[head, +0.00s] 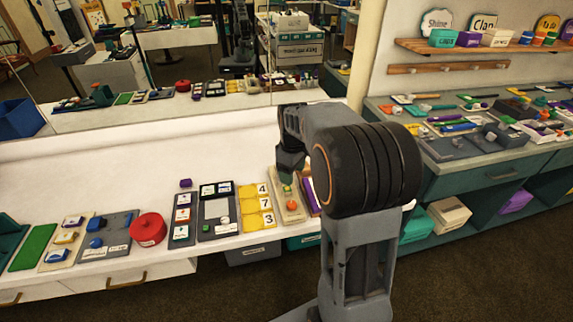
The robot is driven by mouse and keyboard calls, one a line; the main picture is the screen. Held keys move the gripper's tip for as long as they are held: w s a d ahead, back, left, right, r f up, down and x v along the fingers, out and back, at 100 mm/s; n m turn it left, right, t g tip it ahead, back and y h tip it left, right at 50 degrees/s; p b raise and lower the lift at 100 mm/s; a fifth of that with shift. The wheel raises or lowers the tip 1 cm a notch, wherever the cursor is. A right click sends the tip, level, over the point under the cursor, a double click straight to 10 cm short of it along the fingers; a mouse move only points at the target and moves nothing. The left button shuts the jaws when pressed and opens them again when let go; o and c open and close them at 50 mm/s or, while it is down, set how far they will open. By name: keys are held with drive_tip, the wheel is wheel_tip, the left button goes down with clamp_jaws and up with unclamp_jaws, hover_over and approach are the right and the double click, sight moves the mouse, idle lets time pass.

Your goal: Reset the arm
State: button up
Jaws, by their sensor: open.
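My arm is folded over in the middle of the view, its large dark joint toward me. My gripper (288,180) points down over the right end of the white counter (150,185), above a beige tray (293,207) with a small green item and a round item near the jaws. The jaws are open, partly hidden by my arm. I see nothing held, but I cannot tell whether the tips touch the items.
Yellow number cards (257,205), grey trays (218,211) and a red round container (148,229) line the counter's front. A mirror (170,70) stands behind. A cluttered teal bench (495,167) is at right. Carpet (480,270) is open in front.

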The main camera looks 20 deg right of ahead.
drive_tip(key=s+a+r+m+t, duration=0.1)
drive_tip(key=s+a+r+m, duration=0.1)
drive_tip(key=s+a, duration=0.3)
drive_tip(key=s+a+r+m+t+p, duration=0.1)
drive_tip(key=s+a+m, duration=0.3)
drive_tip(key=s, duration=0.7)
drive_tip(key=shift+a+r+m+t, duration=0.3)
drive_tip(key=shift+a+r+t, duration=0.15)
drive_tip(key=shift+t, duration=0.35)
